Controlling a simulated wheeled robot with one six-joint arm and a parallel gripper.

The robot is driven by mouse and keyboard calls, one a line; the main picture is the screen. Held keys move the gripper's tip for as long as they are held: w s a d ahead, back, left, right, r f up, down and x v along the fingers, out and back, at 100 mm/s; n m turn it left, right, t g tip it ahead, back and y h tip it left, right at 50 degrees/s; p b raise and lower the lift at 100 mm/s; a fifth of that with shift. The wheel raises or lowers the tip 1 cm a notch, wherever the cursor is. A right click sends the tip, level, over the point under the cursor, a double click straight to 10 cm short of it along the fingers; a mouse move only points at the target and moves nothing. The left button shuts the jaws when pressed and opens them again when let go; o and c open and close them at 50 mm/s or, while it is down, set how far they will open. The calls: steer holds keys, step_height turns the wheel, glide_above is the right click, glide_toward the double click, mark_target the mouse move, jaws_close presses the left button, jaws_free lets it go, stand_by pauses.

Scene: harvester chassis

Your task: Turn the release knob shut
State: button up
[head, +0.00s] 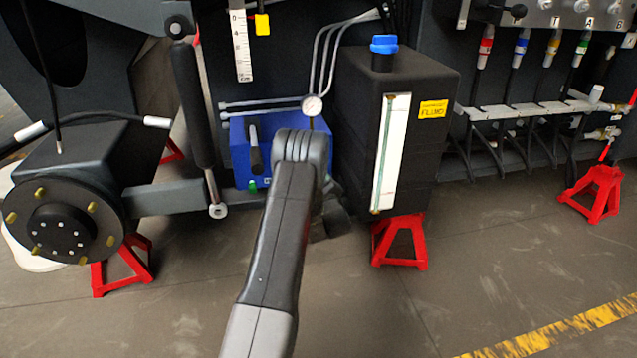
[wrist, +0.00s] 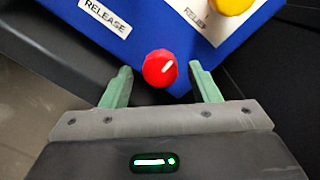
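The release knob (wrist: 160,68) is a round red knob with a white line on its face, at the lower edge of the blue unit in the wrist view. The white line tilts up to the right. A white RELEASE label (wrist: 105,16) is above and left of it. My gripper (wrist: 162,80) is open, with one green finger on each side of the knob and gaps showing on both sides. In the head view the blue unit (head: 237,150) is partly covered by my arm, and the knob and my fingertips are hidden there.
A yellow knob (wrist: 232,3) by a RELIEF label sits at the upper right. In the head view a black fluid tank (head: 425,150) with a blue cap stands right of the blue unit. A pump lever (head: 254,150), thin pipes and a gauge (head: 312,106) are close by.

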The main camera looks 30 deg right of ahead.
steer(key=shift+r, duration=0.1)
steer(key=s+a+p, duration=0.2)
steer(key=s+p, duration=0.1)
steer(key=s, duration=1)
steer(key=shift+s+a, duration=0.25)
steer(key=shift+a, duration=0.15)
steer(key=shift+w, duration=0.1)
steer(key=w+d+b, duration=0.2)
steer(key=w+b, duration=0.1)
steer(key=w, duration=1)
steer(key=shift+w+d, duration=0.2)
steer(key=shift+d, duration=0.15)
steer(key=shift+s, duration=0.1)
